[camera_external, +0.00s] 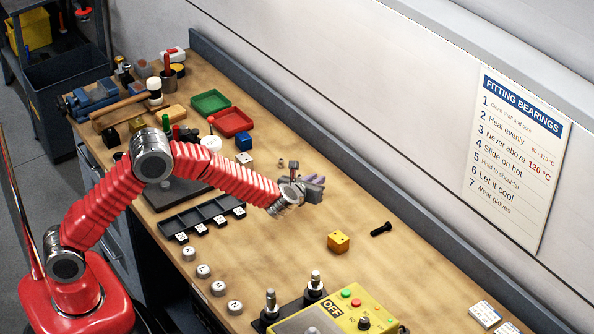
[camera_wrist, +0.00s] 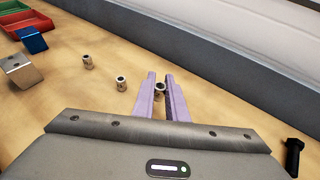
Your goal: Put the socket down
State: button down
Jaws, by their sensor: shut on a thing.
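My gripper (camera_wrist: 160,76) is shut on a small silver socket (camera_wrist: 160,89), which shows between the two lavender fingers in the wrist view. Its dark round opening faces up. In the external view my gripper (camera_external: 317,184) is over the back half of the bench, and the held socket cannot be made out there. I cannot tell whether the socket touches the bench. Two more small sockets stand on the wood to the left of the fingers in the wrist view, a nearer one (camera_wrist: 121,83) and a farther one (camera_wrist: 88,62).
A black compartment tray (camera_external: 203,217) with white labels lies left of my gripper. A yellow block (camera_external: 338,241) and a black bolt (camera_external: 381,229) lie to the right. Green (camera_external: 211,102) and red (camera_external: 233,121) bins stand farther back. A yellow control box (camera_external: 345,309) is in front.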

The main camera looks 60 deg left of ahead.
jog(key=shift+f, duration=1.85)
jog(key=shift+f, duration=0.1)
jog(key=c, duration=1.8)
grip_release()
jog(key=shift+o, duration=0.2)
jog(key=shift+s+d+r, duration=0.25)
jog(key=shift+s+r, duration=0.1)
jog(key=v, duration=1.1)
jog(key=shift+s, duration=0.1)
